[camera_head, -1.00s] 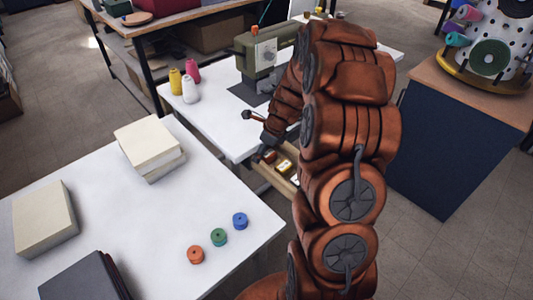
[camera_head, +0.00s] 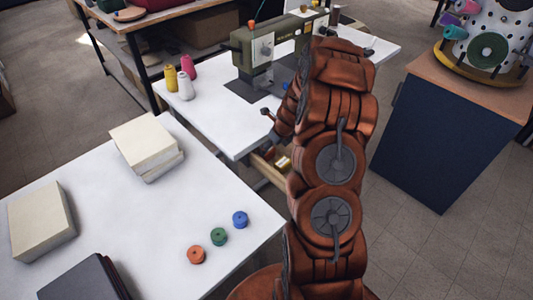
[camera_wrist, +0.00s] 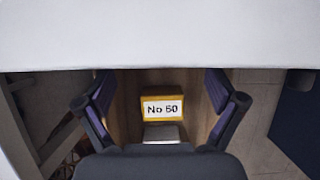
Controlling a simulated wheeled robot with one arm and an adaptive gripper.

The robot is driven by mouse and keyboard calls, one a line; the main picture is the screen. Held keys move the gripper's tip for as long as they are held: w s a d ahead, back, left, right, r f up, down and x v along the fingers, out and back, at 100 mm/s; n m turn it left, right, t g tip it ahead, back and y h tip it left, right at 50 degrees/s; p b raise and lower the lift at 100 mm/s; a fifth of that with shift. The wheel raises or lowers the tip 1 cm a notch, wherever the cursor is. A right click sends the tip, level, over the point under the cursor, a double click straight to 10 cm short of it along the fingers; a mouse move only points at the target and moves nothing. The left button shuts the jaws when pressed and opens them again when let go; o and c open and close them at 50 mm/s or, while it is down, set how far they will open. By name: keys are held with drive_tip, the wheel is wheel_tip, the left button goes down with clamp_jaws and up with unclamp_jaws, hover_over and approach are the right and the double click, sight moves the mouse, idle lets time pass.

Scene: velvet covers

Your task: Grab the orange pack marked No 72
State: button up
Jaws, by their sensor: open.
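No "No 72" marking is legible. My gripper (camera_wrist: 160,88) is open and empty, its two fingers apart on either side of the No 50 pack in the wrist view. My arm hides part of the drawer.
The white sewing table (camera_head: 225,125) overhangs the drawer and carries a sewing machine (camera_head: 262,50) and thread cones (camera_head: 185,86). A near white table (camera_head: 110,235) holds fabric stacks and three small spools. A dark blue cabinet (camera_head: 430,145) stands right, with floor between.

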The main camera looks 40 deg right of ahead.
sight(269, 151)
drive_tip(key=shift+p+x, duration=0.45)
drive_tip(key=shift+x, duration=1.9)
drive_tip(key=shift+w+d, duration=0.1)
drive_tip(key=shift+d, duration=0.1)
drive_tip(key=c, duration=1.2)
drive_tip(key=shift+r, duration=0.1)
drive_tip(key=shift+r+p, duration=0.8)
drive_tip(key=shift+p, duration=0.2)
drive_tip(key=shift+f+b, duration=0.25)
drive_tip(key=shift+b, duration=0.3)
drive_tip(key=shift+d+b, duration=0.1)
drive_tip(key=shift+b, duration=0.55)
drive_tip(key=shift+s+f+t+b, duration=0.2)
drive_tip(key=shift+t+b, duration=0.3)
drive_tip(key=shift+b, duration=0.45)
